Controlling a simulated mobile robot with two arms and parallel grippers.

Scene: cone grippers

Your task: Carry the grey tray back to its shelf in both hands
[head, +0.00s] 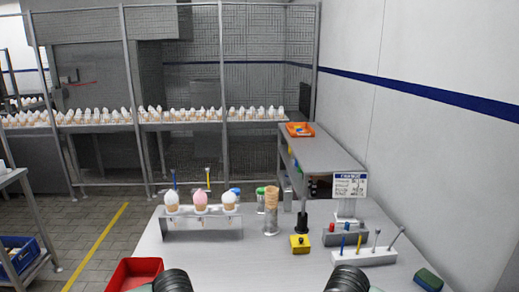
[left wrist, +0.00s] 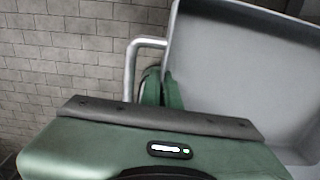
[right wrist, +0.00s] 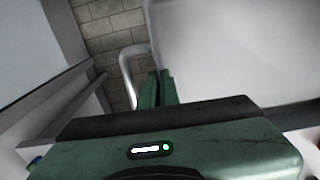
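The grey tray (left wrist: 245,75) fills the right of the left wrist view, with a bent metal handle (left wrist: 132,68) on its near side. The tray (right wrist: 235,50) and a similar handle (right wrist: 125,68) also show in the right wrist view. My left gripper (left wrist: 161,88) has its green fingers close together at one handle and appears shut on it. My right gripper (right wrist: 158,88) appears shut on the other handle. The gripper bodies partly hide both grips. The tray and fingertips are outside the head view; which shelf is the tray's cannot be told.
A worktable (head: 200,260) with a cone stand (head: 200,228), red bin (head: 135,273) and tool blocks is in front. A rack (head: 38,225) with a blue bin stands at left. A side bench (head: 330,160) is behind the table. Floor with a yellow line (head: 97,245) is clear at left.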

